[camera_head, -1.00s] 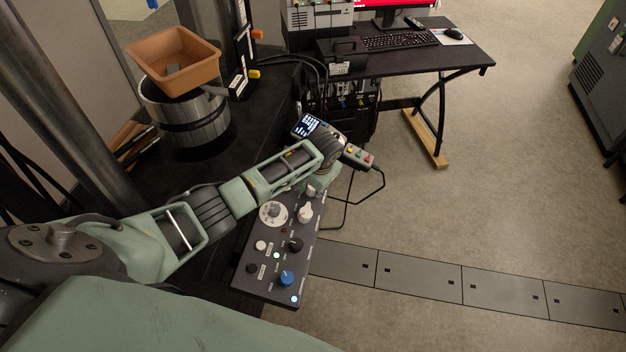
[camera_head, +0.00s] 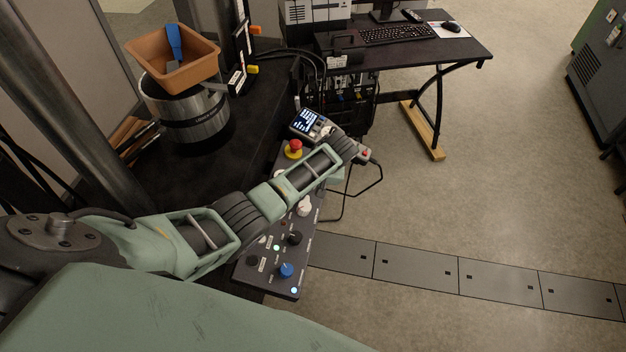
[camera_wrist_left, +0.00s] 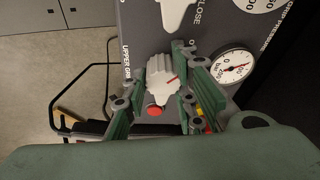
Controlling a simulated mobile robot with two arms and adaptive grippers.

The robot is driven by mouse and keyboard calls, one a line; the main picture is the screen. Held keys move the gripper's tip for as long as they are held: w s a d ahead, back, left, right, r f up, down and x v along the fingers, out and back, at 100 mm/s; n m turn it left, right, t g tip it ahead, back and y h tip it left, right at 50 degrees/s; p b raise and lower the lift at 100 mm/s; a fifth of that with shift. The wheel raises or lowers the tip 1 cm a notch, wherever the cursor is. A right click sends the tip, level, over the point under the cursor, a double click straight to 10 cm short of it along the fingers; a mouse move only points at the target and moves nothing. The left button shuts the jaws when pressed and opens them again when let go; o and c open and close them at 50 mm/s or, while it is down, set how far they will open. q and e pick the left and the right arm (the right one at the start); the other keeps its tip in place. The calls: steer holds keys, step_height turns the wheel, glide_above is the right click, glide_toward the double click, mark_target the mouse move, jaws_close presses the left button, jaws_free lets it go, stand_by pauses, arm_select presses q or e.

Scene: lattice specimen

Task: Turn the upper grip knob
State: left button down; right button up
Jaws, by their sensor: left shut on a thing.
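In the head view my left arm covers the upper part of the dark control panel (camera_head: 264,282), and the fingers and held knob are mostly hidden. Another white knob (camera_wrist_left: 178,10) lies beyond, near "CLOSE". My right gripper is in neither view.
A pressure gauge (camera_wrist_left: 232,69) sits close to the fingers. The panel also carries a white knob (camera_head: 304,207), a black knob (camera_head: 294,238) and a blue knob (camera_head: 286,270). A red emergency button (camera_head: 294,148) and a handheld screen unit (camera_head: 307,121) are beyond the arm.

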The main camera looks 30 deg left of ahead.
arm_select(q)
steer(key=shift+d+f, duration=0.15)
steer(key=shift+d, duration=0.25)
steer(key=c, duration=1.9)
jaws_free()
steer(key=o, duration=0.3)
steer(key=shift+w, duration=0.15)
steer(key=shift+a, duration=0.15)
steer(key=v, duration=1.2)
